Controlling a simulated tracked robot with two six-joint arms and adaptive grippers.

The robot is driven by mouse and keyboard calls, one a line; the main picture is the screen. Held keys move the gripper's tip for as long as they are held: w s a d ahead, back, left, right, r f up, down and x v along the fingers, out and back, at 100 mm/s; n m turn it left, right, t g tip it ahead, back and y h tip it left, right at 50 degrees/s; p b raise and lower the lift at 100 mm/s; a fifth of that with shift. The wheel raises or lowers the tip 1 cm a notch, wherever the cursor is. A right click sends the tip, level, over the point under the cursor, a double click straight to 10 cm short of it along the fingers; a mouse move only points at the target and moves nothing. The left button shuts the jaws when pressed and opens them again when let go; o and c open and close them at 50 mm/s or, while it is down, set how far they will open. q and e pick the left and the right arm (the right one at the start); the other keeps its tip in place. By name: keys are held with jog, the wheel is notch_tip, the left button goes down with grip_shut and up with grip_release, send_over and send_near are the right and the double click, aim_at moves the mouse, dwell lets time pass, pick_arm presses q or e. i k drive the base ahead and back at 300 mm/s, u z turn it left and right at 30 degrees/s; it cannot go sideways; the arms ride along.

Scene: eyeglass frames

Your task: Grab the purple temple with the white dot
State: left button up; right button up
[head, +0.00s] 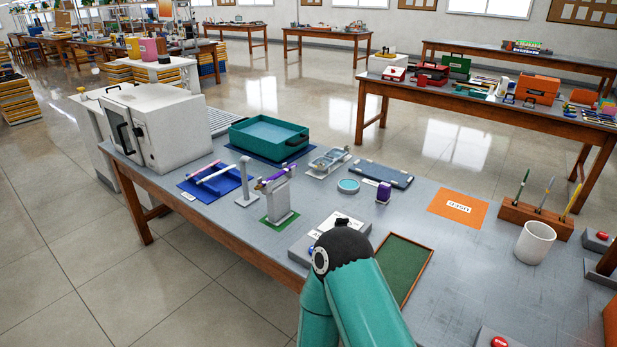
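A blue mat (226,190) lies on the table at the left, in front of the white cabinet. Two slim rod-like pieces lie on it: one purple-pink (203,169) at the back and a paler one (215,174) nearer. They look like temples, but they are too small to show a white dot. A purple piece (272,178) rests on top of a grey stand (278,199) to the right of the mat. One teal arm of mine rises from the bottom centre, its black joint over the table. Neither gripper shows.
A white cabinet (170,125) and a teal tray (268,134) stand behind the mat. A slim grey post (246,180) stands between mat and stand. A green-topped board (402,265), orange sheet (458,207) and white cup (535,243) lie to the right.

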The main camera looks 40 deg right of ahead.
aim_at(261, 184)
jog(key=z, duration=0.5)
jog(key=i, duration=1)
jog(key=u, duration=0.05)
